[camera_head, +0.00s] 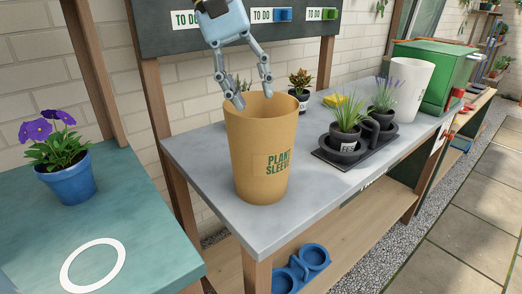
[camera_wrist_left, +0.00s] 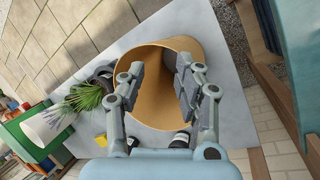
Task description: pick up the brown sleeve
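The brown sleeve (camera_head: 262,150) is a tall tapered cup marked "PLANT SLEEVE", standing upright with its mouth up on the grey table (camera_head: 215,190). My left gripper (camera_head: 253,100) is open, its fingers pointing down at the sleeve's mouth. In the left wrist view, the spread fingers of my left gripper (camera_wrist_left: 157,80) overlap the opening of the sleeve (camera_wrist_left: 158,110). I cannot tell whether the fingertips touch the rim or reach inside. The gripper holds nothing. My right gripper is not in view.
A dark tray (camera_head: 330,154) with potted plants is right of the sleeve. A white sleeve (camera_head: 413,88) and a green box (camera_head: 440,62) stand farther right. A blue pot of purple flowers (camera_head: 68,180) is on the teal table at left. A signboard (camera_head: 180,42) hangs behind.

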